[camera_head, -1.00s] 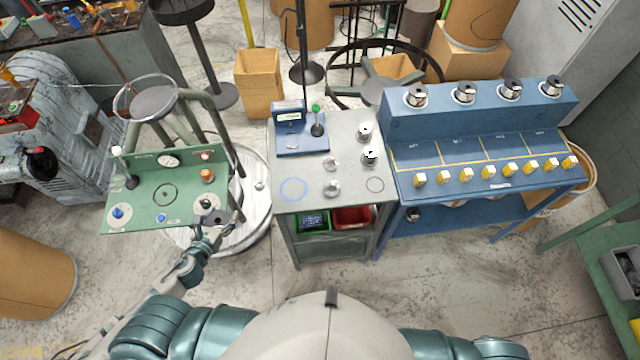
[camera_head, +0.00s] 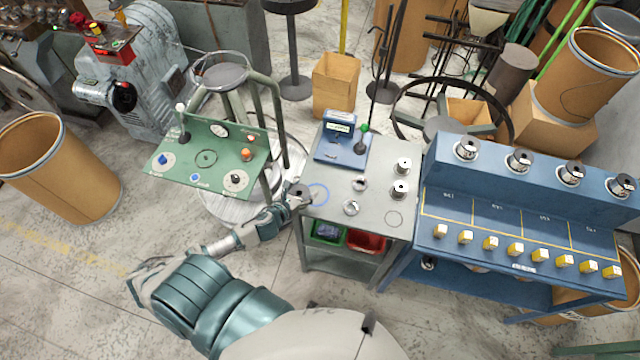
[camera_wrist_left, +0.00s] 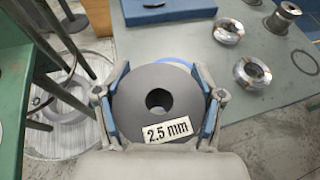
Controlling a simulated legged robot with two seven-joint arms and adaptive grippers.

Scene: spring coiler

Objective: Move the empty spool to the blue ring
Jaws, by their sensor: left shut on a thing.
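My left gripper (camera_head: 294,196) is shut on a dark grey spool (camera_head: 300,189) at the left edge of the grey table (camera_head: 378,215). In the left wrist view the spool (camera_wrist_left: 143,86) fills the space between the blue-padded fingers (camera_wrist_left: 158,105); its round face has a centre hole and a "2.5 mm" label. The blue ring (camera_head: 327,195) is drawn on the table top, just right of the spool. In the wrist view the spool hides most of the ring (camera_wrist_left: 178,61). I cannot tell the spool's exact height over the table. My right gripper is out of view.
On the grey table are two silver coils (camera_head: 351,208), two upright spools (camera_head: 400,190), a dark drawn circle (camera_head: 394,219) and a blue device (camera_head: 338,140) with a green-knobbed lever. A green control panel (camera_head: 215,160) stands left. A blue rack (camera_head: 520,200) adjoins on the right.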

